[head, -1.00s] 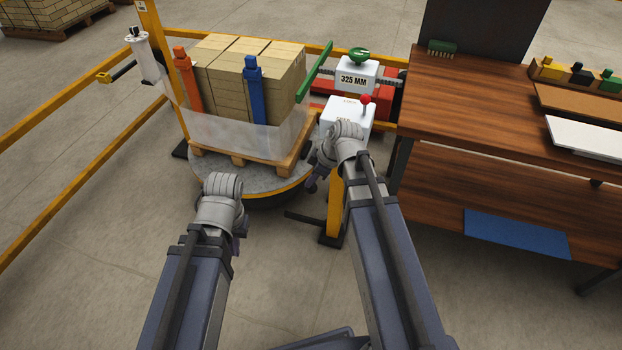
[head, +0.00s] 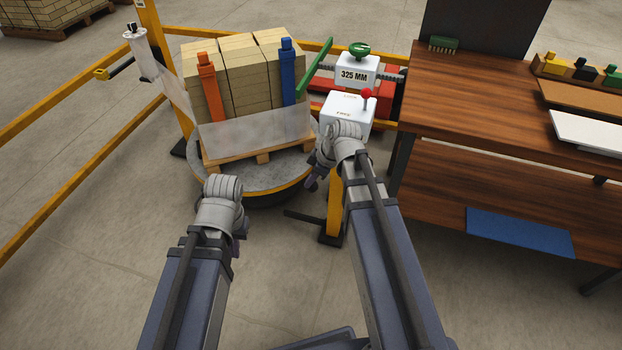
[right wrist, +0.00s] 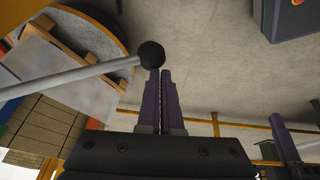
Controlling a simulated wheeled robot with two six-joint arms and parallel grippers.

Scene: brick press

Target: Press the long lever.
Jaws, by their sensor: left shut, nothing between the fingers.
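A long grey lever (right wrist: 75,80) with a black ball knob (right wrist: 151,54) reaches in from the left in the right wrist view. My right gripper (right wrist: 161,73) has its purple fingers together and empty, tips right at the knob; I cannot tell whether they touch. In the head view my right gripper (head: 315,178) is mostly hidden by its wrist beside the yellow post, and the long lever is not distinguishable. My left gripper (head: 237,247) is shut and empty, low in front of the turntable, mostly hidden by its wrist. It also shows in the right wrist view (right wrist: 284,145).
A turntable (head: 270,198) carries a wrapped pallet of bricks (head: 232,80) with orange and blue straps. A white box (head: 343,112) with a short red-knobbed lever (head: 366,97) stands behind my right wrist. A wooden bench (head: 480,110) is at right, yellow rails at left.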

